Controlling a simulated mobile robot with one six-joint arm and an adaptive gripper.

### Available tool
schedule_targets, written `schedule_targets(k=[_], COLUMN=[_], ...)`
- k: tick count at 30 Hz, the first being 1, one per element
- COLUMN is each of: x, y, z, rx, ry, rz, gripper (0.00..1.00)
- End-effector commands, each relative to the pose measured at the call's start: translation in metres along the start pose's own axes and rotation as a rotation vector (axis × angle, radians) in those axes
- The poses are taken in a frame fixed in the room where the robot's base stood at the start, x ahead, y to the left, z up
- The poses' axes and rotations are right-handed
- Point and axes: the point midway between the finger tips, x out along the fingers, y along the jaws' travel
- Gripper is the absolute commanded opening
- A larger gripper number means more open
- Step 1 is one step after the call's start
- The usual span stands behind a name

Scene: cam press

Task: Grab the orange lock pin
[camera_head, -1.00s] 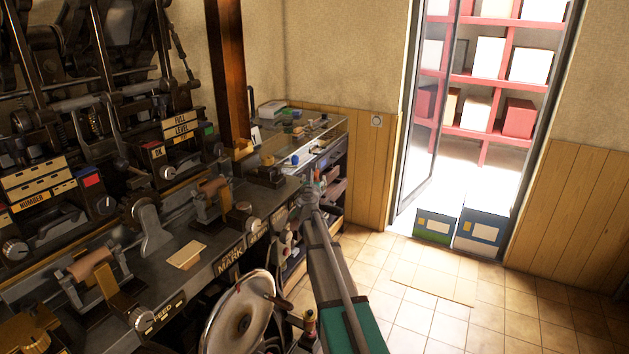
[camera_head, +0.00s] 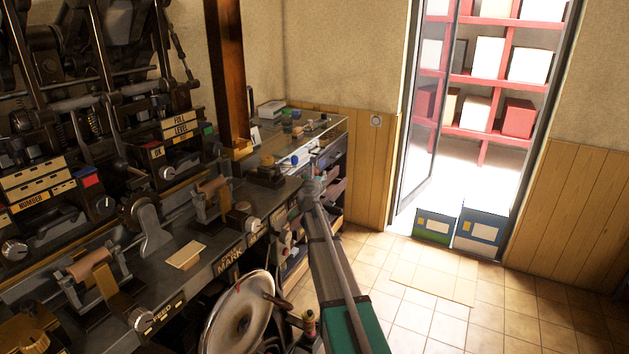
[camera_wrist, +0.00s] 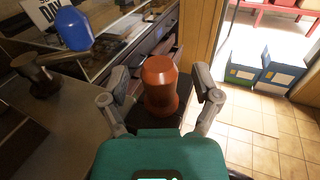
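The orange lock pin (camera_wrist: 160,84) shows in the wrist view as an orange-brown, waisted knob. It lies in the picture between the two fingers of my gripper (camera_wrist: 162,88). The fingers are spread, with a visible gap on each side of the pin, and I see no contact. In the head view my gripper (camera_head: 311,190) is at the right end of the machine bench, in front of the drawers. The pin is hidden there behind my gripper and arm.
A blue knob (camera_wrist: 73,29) stands left of my gripper, with a dark metal post (camera_wrist: 36,70) near it. Open drawers (camera_head: 330,190) lie beyond. A large pale disc (camera_head: 240,312) is left of my arm. Tiled floor to the right is clear, before two boxes (camera_head: 479,232).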

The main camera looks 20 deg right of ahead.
Motion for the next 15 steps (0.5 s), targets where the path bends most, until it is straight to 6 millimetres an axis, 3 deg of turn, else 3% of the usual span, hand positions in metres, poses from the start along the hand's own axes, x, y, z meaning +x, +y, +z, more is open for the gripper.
schedule_targets(k=[2, 12, 15], x=[-0.0001, -0.0002, -0.0002], y=[0.0002, 0.0007, 0.0009], z=[0.0, 0.0, 0.0], rx=[0.0, 0.0, 0.0], ry=[0.0, 0.0, 0.0], rz=[0.0, 0.001, 0.001], gripper=[0.62, 0.0, 0.0])
